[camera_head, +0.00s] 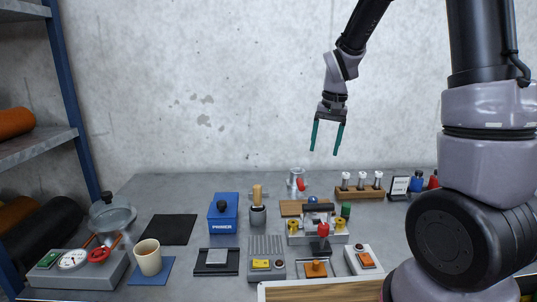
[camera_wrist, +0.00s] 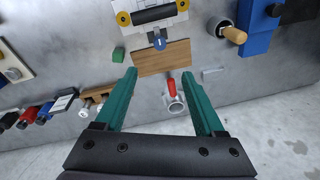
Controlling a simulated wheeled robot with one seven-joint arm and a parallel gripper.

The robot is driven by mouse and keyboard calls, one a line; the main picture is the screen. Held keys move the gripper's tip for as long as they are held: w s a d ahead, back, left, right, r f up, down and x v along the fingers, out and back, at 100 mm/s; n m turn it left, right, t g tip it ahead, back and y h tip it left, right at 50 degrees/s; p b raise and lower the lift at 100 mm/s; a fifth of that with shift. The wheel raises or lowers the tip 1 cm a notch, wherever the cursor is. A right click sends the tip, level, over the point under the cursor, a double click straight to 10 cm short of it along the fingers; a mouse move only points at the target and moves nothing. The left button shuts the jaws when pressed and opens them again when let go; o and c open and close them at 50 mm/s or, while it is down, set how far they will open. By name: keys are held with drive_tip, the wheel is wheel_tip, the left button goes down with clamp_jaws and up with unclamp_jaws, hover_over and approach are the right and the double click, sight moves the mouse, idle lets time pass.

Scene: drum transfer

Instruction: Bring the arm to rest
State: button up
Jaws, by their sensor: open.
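My gripper (camera_head: 326,136) hangs in the air above the back of the workbench, with its two green fingers pointing down. The fingers are spread wide apart and nothing is between them. In the wrist view my gripper (camera_wrist: 160,98) is also open and empty, with the bench well beyond the fingertips. A metal cup-like piece with a red handle (camera_head: 298,180) stands below and to the left of the gripper. It also shows between the fingers in the wrist view (camera_wrist: 175,103), farther off and untouched.
The grey bench (camera_head: 150,190) holds a blue PRIMER box (camera_head: 223,214), a roller fixture (camera_head: 318,226), a wooden rack (camera_head: 360,192) with several white-capped vials, a beige cup (camera_head: 148,257) and a gauge box (camera_head: 75,270). A shelf (camera_head: 35,146) stands left. The air around the gripper is clear.

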drive_tip(key=s+d+r+t, duration=0.2)
drive_tip(key=s+r+t, duration=0.1)
drive_tip(key=s+r, duration=0.5)
drive_tip(key=s+d+r+t+y, duration=0.1)
drive_tip(key=s+d+r+t, duration=0.1)
drive_tip(key=s+r, duration=0.7)
drive_tip(key=shift+s+d+r+m+t, duration=0.15)
drive_tip(key=shift+s+m+t, duration=0.2)
drive_tip(key=shift+s, duration=1)
